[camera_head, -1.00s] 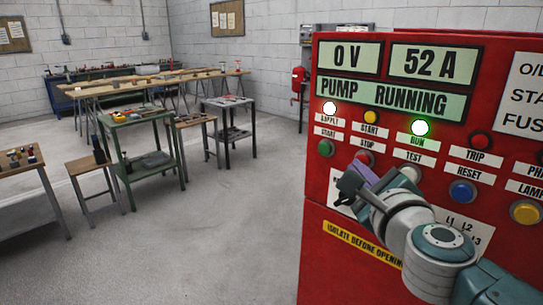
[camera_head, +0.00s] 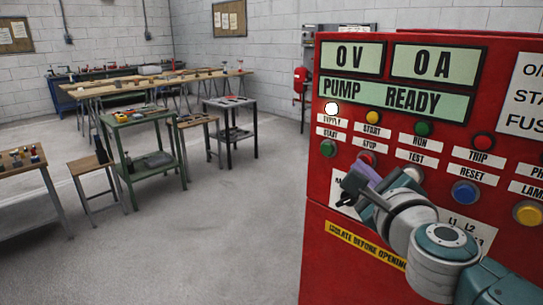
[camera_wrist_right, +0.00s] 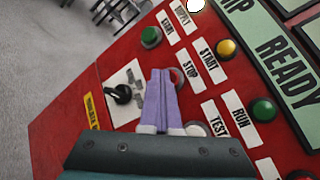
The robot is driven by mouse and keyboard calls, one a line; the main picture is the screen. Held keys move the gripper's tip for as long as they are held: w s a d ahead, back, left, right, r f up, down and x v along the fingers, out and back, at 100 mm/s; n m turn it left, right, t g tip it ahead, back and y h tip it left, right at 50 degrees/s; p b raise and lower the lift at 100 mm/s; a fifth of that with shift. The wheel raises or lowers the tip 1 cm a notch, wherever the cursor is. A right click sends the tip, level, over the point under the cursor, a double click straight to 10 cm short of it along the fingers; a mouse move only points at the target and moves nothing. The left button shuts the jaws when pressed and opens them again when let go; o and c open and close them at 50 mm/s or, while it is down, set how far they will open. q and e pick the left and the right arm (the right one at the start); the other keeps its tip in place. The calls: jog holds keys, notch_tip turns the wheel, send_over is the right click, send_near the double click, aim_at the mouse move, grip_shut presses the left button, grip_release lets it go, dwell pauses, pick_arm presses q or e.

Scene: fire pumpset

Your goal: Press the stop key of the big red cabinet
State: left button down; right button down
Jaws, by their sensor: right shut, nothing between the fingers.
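The big red cabinet (camera_head: 325,255) stands at the right in the head view. Its displays read 0 V, 0 A and PUMP READY. The stop key (camera_head: 367,158) is a red button under the STOP label, partly covered by my gripper. In the right wrist view only an edge of the stop key (camera_wrist_right: 178,77) shows behind the fingers. My right gripper (camera_head: 362,172) is shut and empty, with its purple fingertips (camera_wrist_right: 161,74) at the stop key. I cannot tell whether they touch it. My left gripper is not in view.
The green start key (camera_head: 328,148) sits left of the stop key, and a white test key (camera_head: 412,173) right of it. A black rotary handle (camera_wrist_right: 121,94) is close to the fingers. Tables with tools (camera_head: 140,118) stand far left; the floor between is clear.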

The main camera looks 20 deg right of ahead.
jog(key=shift+s+a, duration=0.3)
jog(key=shift+a, duration=0.3)
jog(key=shift+a, duration=0.1)
jog(key=shift+s+a+p, duration=0.1)
jog(key=shift+s+a, duration=0.2)
jog(key=shift+a, duration=0.45)
jog(key=shift+s+a+p, duration=0.1)
jog(key=shift+s+a, duration=0.25)
jog(key=shift+a, duration=0.4)
jog(key=shift+s+a+p, duration=0.1)
jog(key=shift+s+a, duration=0.2)
jog(key=shift+a, duration=0.45)
